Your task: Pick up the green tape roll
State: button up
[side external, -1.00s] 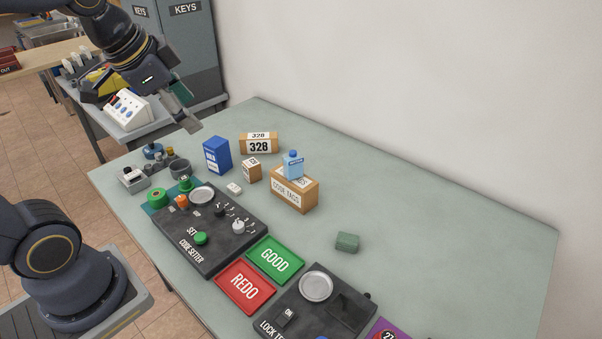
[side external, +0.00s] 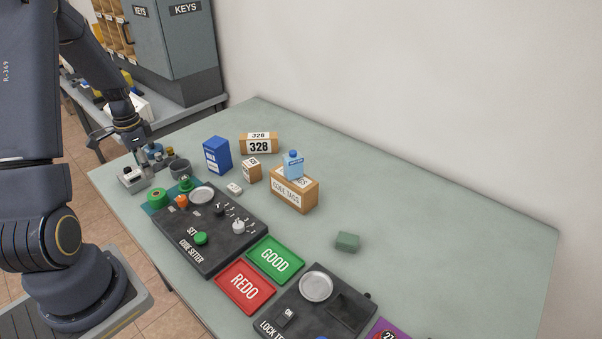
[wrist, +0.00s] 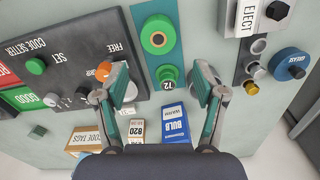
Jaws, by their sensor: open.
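The green tape roll (side external: 157,197) lies flat on the teal strip at the left end of the dark code setter panel. In the wrist view the green roll (wrist: 160,35) shows an orange centre and lies beyond my fingertips. My gripper (wrist: 168,82) is open and empty, its two teal-lined fingers spread apart. A smaller green piece (wrist: 167,75) beside a "72" label shows between the fingers, below them. In the side view my gripper (side external: 145,167) hangs above the table's left end, behind the roll and apart from it.
The eject box (side external: 132,180) and a grey cup (side external: 180,168) stand near my gripper. A blue bulb box (side external: 217,155) is to the right. The code setter panel (side external: 205,245) carries knobs and switches. The table's right rear is clear.

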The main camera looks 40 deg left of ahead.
aim_at(157, 193)
jog(key=f, duration=1.1)
jog(key=shift+w+d+f, duration=0.1)
jog(key=shift+w+f, duration=0.1)
jog(key=shift+f, duration=0.05)
jog(key=shift+c, duration=0.4)
jog(key=c, duration=0.9)
